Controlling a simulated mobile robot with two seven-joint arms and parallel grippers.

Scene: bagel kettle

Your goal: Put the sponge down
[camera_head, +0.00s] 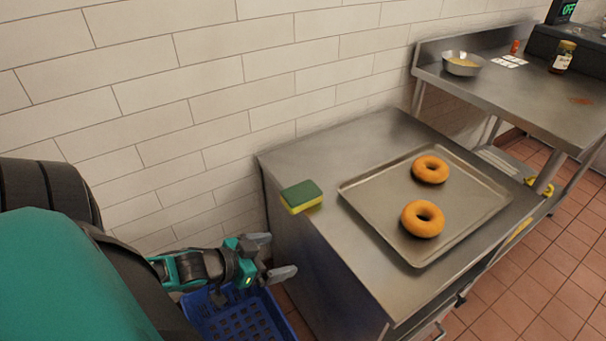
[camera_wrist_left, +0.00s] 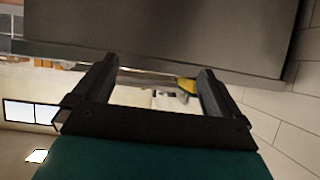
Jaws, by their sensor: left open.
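A sponge (camera_head: 301,196) with a green top and a yellow lower side lies flat at the left edge of the metal counter (camera_head: 315,240). My left gripper (camera_head: 284,256) is open and empty, below and to the left of the sponge and apart from it, beside the counter's side. The two open fingers (camera_wrist_left: 150,88) also show in the left wrist view, with nothing between them held. My right gripper is not in view.
A metal tray (camera_head: 375,215) with two bagels (camera_head: 430,169) sits on the counter, right of the sponge. A blue crate (camera_head: 235,318) stands below my left gripper. A second steel table (camera_head: 530,95) at the back right holds a bowl (camera_head: 462,64) and a jar (camera_head: 563,57).

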